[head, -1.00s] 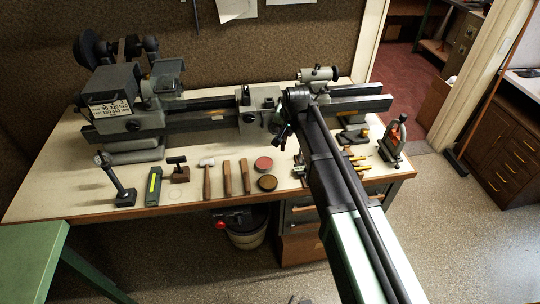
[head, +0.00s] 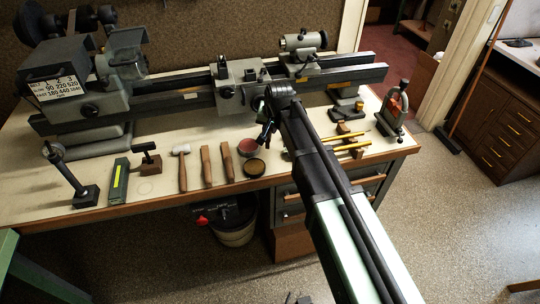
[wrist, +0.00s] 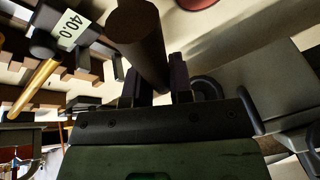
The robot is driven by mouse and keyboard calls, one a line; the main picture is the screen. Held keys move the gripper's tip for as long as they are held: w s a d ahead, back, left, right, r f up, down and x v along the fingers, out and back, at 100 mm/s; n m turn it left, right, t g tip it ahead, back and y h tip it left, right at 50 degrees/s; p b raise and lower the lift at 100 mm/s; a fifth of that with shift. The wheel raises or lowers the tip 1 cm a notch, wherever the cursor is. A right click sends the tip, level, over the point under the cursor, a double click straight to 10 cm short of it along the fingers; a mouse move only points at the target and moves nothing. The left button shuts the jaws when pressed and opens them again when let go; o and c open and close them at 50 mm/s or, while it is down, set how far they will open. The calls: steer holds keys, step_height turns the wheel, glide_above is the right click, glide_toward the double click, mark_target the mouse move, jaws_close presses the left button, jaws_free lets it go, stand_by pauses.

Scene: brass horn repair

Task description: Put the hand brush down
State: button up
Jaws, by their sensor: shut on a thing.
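In the wrist view a dark brown, round-ended piece (wrist: 140,45), which I take to be the hand brush's handle, stands between the two fingers of my gripper (wrist: 157,84). My gripper is shut on it. The brush's bristles are not seen, so I cannot tell which way they point. In the head view my gripper (head: 266,133) hangs over the bench (head: 150,200), just right of the red tin (head: 247,147) and in front of the lathe. The brush cannot be made out there.
Wooden-handled tools (head: 207,166) lie left of the tins, with a dark round tin (head: 254,168) near the front edge. The grey lathe (head: 190,100) runs along the back. Some bare bench shows between tools and lathe.

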step_height(320, 180, down, 6)
steer(key=b, duration=0.4)
steer(key=shift+r, duration=0.2)
steer(key=shift+f, duration=0.15)
steer(key=o, duration=0.8)
steer(key=shift+r, duration=0.3)
steer(key=p+v, duration=1.1)
steer(key=shift+s+d+r, duration=0.1)
steer(key=shift+s+r, duration=0.05)
steer(key=shift+r, duration=0.2)
